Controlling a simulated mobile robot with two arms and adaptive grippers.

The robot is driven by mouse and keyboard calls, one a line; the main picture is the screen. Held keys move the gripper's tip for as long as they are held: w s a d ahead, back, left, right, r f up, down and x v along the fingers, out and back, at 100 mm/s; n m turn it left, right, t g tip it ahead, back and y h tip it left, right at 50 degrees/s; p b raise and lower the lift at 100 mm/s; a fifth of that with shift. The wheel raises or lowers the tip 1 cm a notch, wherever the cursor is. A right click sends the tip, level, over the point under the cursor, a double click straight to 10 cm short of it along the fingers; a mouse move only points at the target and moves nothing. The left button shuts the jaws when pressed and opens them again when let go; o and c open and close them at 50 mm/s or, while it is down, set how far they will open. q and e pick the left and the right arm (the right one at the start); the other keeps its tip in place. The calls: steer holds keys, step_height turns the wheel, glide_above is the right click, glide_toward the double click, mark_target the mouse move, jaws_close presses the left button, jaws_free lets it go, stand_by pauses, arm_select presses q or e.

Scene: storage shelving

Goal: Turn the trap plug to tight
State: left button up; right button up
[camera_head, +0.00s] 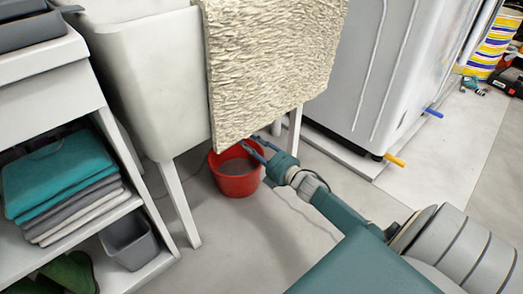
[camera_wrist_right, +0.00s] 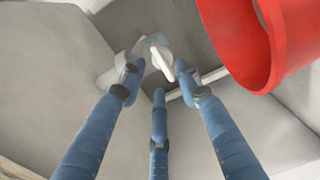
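My right gripper (camera_head: 250,143) reaches in under the sink (camera_head: 150,80), just above the rim of a red bucket (camera_head: 238,184). In the right wrist view its blue fingers (camera_wrist_right: 157,78) are spread apart. A white piece with a flat tab, which looks like the trap plug (camera_wrist_right: 163,60), shows just beyond and between the fingertips. I cannot tell whether any finger touches it. The plug is hidden in the head view behind the sink and a hanging textured cloth. The red bucket (camera_wrist_right: 245,40) also shows at the upper right of the wrist view. My left gripper is out of view.
The beige textured cloth (camera_head: 265,65) hangs over the sink front. White sink legs (camera_head: 180,205) stand near the bucket. A shelf with folded towels (camera_head: 65,180) is at left; a white appliance (camera_head: 370,70) with blue and yellow valves is at right. Floor in front is clear.

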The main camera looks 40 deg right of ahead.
steer(key=s, duration=0.7)
steer(key=shift+s+d, duration=0.3)
steer(key=shift+s, duration=0.05)
